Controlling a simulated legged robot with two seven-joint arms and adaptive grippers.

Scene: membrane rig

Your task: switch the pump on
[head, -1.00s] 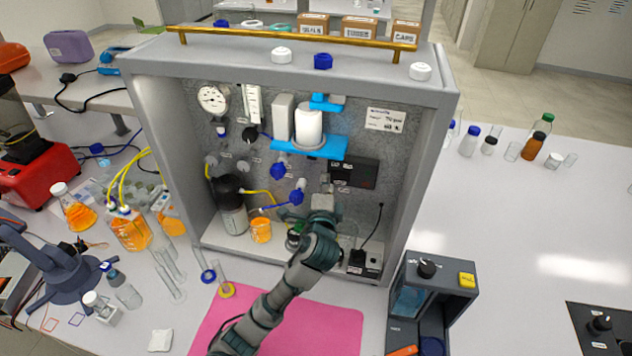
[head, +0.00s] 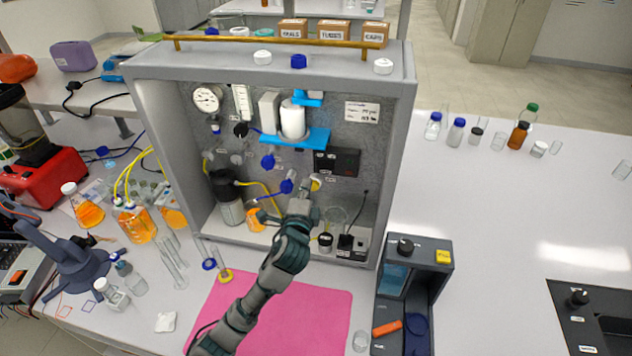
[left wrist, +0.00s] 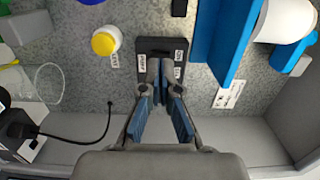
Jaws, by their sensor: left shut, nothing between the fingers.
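A dark switch box (head: 337,161) with small pale labels is on the back wall of the grey cabinet. In the left wrist view the same box (left wrist: 152,46) is straight ahead, with labels on both sides of a middle slot. My left gripper (head: 309,184) is inside the cabinet, below and left of the box. Its fingers (left wrist: 160,88) are shut and empty, and overlap the box's lower middle in the left wrist view. I cannot tell whether they touch it. The switch's position is not clear. My right gripper is not in view.
A yellow-capped port (left wrist: 105,41) is left of the fingers. A blue shelf (head: 295,137) with a white cylinder (head: 293,119) is above. A glass beaker (head: 335,218) and a black plug (head: 345,242) are on the cabinet floor. The cabinet's right wall (head: 389,165) bounds the space.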

